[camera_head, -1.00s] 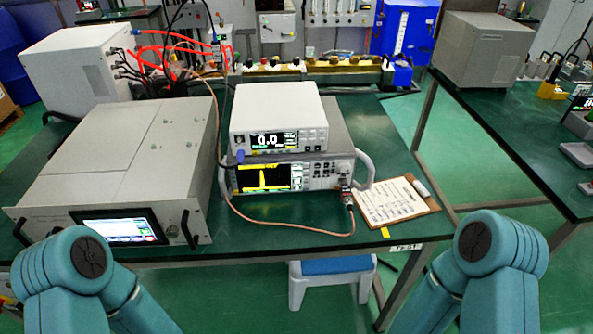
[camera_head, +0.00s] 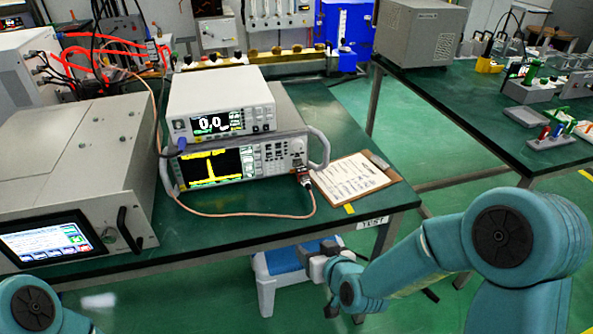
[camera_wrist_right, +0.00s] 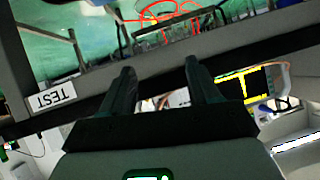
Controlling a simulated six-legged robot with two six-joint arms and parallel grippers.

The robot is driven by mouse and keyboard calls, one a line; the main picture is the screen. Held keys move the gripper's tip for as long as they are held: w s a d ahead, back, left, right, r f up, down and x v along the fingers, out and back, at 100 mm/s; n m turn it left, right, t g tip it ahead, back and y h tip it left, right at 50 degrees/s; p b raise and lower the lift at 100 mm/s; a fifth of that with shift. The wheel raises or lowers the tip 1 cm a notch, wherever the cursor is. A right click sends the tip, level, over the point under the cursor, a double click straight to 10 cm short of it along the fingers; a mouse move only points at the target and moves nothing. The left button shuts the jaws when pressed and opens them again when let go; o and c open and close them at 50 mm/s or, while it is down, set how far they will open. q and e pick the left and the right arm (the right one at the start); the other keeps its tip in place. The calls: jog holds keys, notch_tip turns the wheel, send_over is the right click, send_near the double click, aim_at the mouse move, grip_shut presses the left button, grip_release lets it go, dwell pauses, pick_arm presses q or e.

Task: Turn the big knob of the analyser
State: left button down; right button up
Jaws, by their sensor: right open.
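The analyser (camera_head: 246,167) is the lower of two stacked instruments on the green bench, with a yellow trace on its dark screen. Its big knob (camera_head: 298,145) looks like a small round shape at the right of the front panel. The analyser's screen also shows, tilted, in the wrist view (camera_wrist_right: 238,88). My right gripper (camera_head: 322,247) is in front of the bench's front edge, below and apart from the analyser. In the wrist view its two dark fingers (camera_wrist_right: 160,80) are spread with nothing gripped between them. My left gripper is not in view.
A clipboard (camera_head: 350,181) lies right of the analyser. A copper cable (camera_head: 245,214) loops from its front connector along the bench. The grey cabinet with a touchscreen (camera_head: 45,240) stands at left. A blue-topped stool (camera_head: 292,258) is under the bench edge, close to my right gripper.

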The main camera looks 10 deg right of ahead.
jog(key=w+d+r+t+h+b, duration=0.1)
jog(key=w+r+t+b, duration=0.15)
jog(key=r, duration=0.45)
jog(key=w+d+r+t+b, duration=0.1)
jog(key=w+r+t+b, duration=0.1)
jog(key=r+t, duration=0.35)
jog(key=g, duration=0.2)
send_near(298, 146)
jog(key=w, duration=0.4)
jog(key=w+p, duration=0.1)
jog(key=w, duration=0.3)
jog(key=shift+a+f, duration=0.15)
jog(key=shift+a, duration=0.05)
jog(key=shift+c, duration=0.2)
